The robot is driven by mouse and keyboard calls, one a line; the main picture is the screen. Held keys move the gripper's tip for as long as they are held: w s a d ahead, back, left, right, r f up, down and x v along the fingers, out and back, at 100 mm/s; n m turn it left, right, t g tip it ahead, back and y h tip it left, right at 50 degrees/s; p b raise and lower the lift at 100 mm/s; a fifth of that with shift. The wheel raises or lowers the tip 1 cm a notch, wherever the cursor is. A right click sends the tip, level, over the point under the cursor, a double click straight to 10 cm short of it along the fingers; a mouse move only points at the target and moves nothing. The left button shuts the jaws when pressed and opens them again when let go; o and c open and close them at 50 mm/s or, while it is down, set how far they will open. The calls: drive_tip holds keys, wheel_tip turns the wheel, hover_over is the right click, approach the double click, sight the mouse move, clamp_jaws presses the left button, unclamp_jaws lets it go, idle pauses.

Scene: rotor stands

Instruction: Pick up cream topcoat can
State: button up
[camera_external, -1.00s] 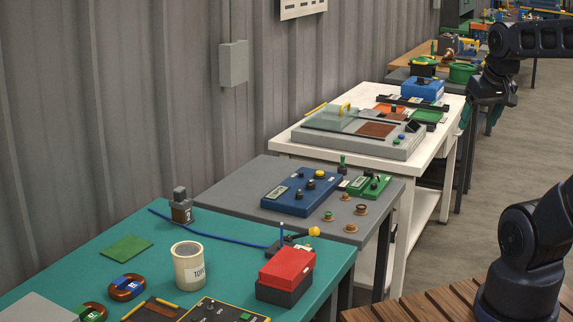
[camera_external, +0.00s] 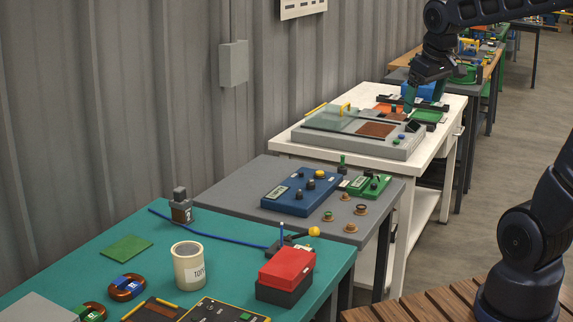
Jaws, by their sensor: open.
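The cream topcoat can (camera_external: 189,268) stands upright on the teal bench (camera_external: 215,232) in the lower left of the external view. My gripper (camera_external: 409,98) is in the upper right, above or in front of the white table, well apart from the can. It points down with teal fingertips and is open, with nothing seen in it.
Near the can are a red-and-black box (camera_external: 286,275), a dark bottle (camera_external: 181,207), a blue cable (camera_external: 222,236), coil rings (camera_external: 126,287) and a black panel (camera_external: 222,312). The grey table (camera_external: 245,178) with a blue box (camera_external: 301,191) lies between the teal bench and the white table (camera_external: 448,120).

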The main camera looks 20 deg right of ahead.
drive_tip(key=w+a+f+n+g, duration=0.1)
drive_tip(key=w+a+n, duration=0.1)
drive_tip(key=w+a, duration=0.3)
drive_tip(key=w+a+f+n, duration=0.1)
drive_tip(key=w+a+n, duration=0.15)
drive_tip(key=a, duration=0.55)
drive_tip(key=n+g, duration=0.3)
drive_tip(key=n, duration=0.7)
hover_over(184, 249)
drive_tip(key=shift+m, duration=0.25)
wheel_tip(184, 249, down, 22)
drive_tip(key=shift+d+f, duration=0.15)
drive_tip(key=shift+f, duration=0.2)
wheel_tip(184, 249, down, 5)
drive_tip(key=shift+r, duration=0.1)
drive_tip(key=shift+s+d+f, duration=0.1)
drive_tip(key=shift+f, duration=2.8)
drive_tip(key=shift+c, duration=0.3)
